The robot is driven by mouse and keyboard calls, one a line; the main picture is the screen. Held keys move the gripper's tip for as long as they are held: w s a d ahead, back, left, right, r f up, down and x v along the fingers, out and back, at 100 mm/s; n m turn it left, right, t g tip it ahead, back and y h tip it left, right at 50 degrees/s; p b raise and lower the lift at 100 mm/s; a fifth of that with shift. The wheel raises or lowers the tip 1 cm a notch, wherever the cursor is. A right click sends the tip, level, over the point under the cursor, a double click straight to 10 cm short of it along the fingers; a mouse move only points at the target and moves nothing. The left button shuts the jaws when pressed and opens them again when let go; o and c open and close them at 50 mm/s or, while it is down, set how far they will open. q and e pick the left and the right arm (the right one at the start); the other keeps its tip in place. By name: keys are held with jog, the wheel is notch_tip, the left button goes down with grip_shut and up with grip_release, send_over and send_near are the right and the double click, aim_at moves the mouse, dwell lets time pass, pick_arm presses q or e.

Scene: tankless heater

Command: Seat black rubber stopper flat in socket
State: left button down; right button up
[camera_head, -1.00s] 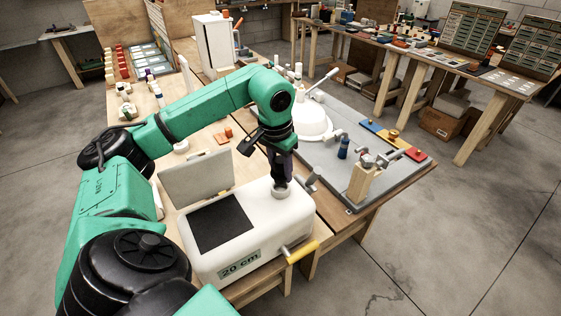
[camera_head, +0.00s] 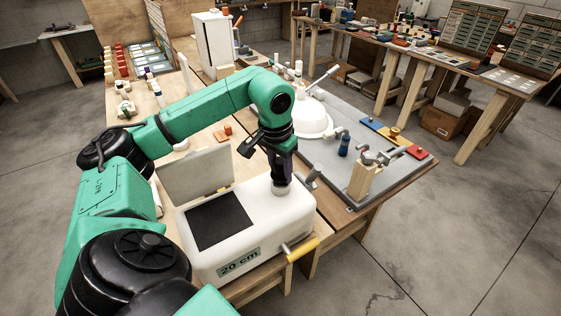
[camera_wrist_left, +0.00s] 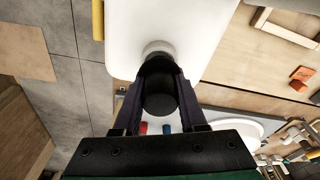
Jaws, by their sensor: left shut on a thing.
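My left gripper (camera_head: 281,182) points down over the white heater box (camera_head: 245,239). It is shut on the black rubber stopper, which is mostly hidden by the fingers. In the left wrist view the dark stopper (camera_wrist_left: 159,66) shows between the fingertips, right at a pale round socket (camera_wrist_left: 158,47) on the box. In the head view the socket (camera_head: 281,191) is a short grey-white ring directly under the fingertips. I cannot tell whether the stopper is inside the ring or just on it. My right gripper is not in view.
The box has a dark panel (camera_head: 218,221), a raised grey lid (camera_head: 195,175) and a yellow-handled lever (camera_head: 302,249) at its front right.

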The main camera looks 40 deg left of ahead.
pick_arm(q)
jog(key=shift+f+b, duration=0.45)
jog(key=shift+f, duration=0.15)
dwell(0.4)
jog(key=shift+r+p, duration=0.7)
jog(key=shift+r, duration=0.05)
jog(key=shift+f+b, duration=0.5)
jog(key=shift+f, duration=0.15)
dwell(0.9)
jog(key=shift+r+p, duration=0.55)
jog(key=shift+r, duration=0.05)
jog(key=shift+s+f+b, duration=0.1)
jog(key=shift+f+b, duration=0.55)
jog(key=shift+f, duration=0.15)
dwell(1.1)
jog(key=shift+r, duration=0.1)
jog(key=shift+r+p, duration=0.7)
